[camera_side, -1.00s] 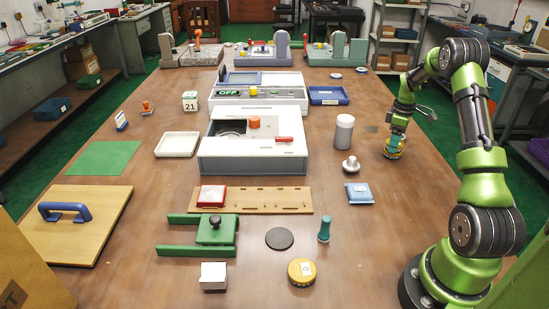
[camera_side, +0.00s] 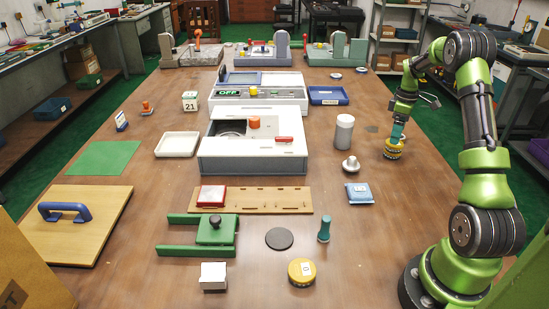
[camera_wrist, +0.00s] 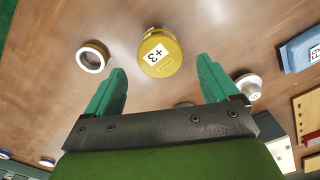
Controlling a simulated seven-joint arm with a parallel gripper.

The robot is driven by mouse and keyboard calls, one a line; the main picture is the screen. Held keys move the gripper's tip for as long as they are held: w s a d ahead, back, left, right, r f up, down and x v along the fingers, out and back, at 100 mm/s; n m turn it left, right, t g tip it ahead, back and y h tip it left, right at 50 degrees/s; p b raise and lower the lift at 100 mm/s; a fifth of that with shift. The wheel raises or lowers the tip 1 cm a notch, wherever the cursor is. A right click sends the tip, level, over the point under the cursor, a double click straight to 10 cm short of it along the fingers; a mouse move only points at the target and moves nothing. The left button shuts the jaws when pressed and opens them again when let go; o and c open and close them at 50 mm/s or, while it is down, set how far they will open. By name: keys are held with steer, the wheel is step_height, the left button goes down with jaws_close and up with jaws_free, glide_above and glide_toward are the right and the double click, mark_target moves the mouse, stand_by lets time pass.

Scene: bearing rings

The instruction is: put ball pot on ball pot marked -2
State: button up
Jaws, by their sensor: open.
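A yellow pot (camera_side: 393,150) stands on the table at the right in the side view, with a dark band around its side. I cannot tell there whether it is one pot or two stacked. In the wrist view its yellow lid (camera_wrist: 160,54) shows a white label reading +3. My gripper (camera_side: 398,132) is just above it, pointing down. The wrist view shows its teal fingers (camera_wrist: 163,85) spread wide, with nothing between them. Another yellow pot (camera_side: 302,272) stands at the front of the table, its label too small to read surely. I see no -2 mark.
A silver knob (camera_side: 350,165), a grey-white cylinder (camera_side: 344,132) and a blue packet (camera_side: 359,193) lie left of my gripper. A teal peg (camera_side: 324,229) and dark disc (camera_side: 279,238) are near the front pot. A white-rimmed ring (camera_wrist: 92,57) shows in the wrist view.

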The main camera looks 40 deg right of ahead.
step_height(320, 180, up, 8)
steer(key=f, duration=0.1)
steer(key=w+a+r+m+t, duration=0.1)
steer(key=w+a+r+t, duration=0.1)
steer(key=a+r, duration=0.65)
steer(key=w+a+r+m+t, duration=0.1)
steer(key=w+a+r+m, duration=0.15)
steer(key=a, duration=1.15)
steer(key=s+a+m+t+y, duration=0.1)
steer(key=s+a+t, duration=0.1)
steer(key=s+a, duration=0.4)
steer(key=s+a+m+t+y, duration=0.1)
steer(key=s+a, duration=0.5)
steer(key=a, duration=0.8)
steer(key=shift+s+a+f+m+t, duration=0.25)
steer(key=shift+a+f+m+t, duration=0.15)
steer(key=shift+m+t, duration=0.3)
